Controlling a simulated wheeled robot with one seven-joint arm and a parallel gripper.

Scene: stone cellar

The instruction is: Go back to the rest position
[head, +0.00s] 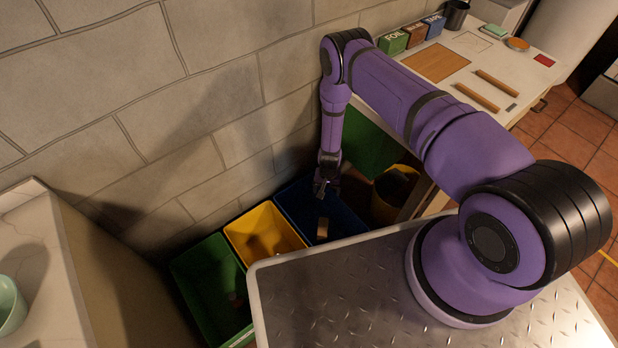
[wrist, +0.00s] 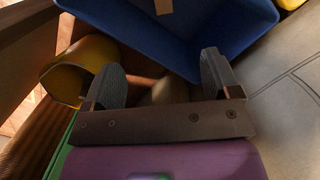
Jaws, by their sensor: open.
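My purple arm reaches from the base over to the wall side, and my gripper (head: 325,184) hangs pointing down above the blue bin (head: 344,218). In the wrist view my gripper (wrist: 160,82) has its two dark fingers wide apart. Nothing is held between the fingers. The blue bin also shows in the wrist view (wrist: 215,35), ahead of the fingers. A small tan item (head: 322,228) lies in the blue bin.
A yellow bin (head: 262,236) and a green bin (head: 208,285) stand to the left of the blue bin, along the stone wall. A yellow bucket (head: 394,192) stands at its right. A worktable (head: 470,68) with boxes and wooden bars is at the upper right. A pale counter (head: 30,255) is at the left.

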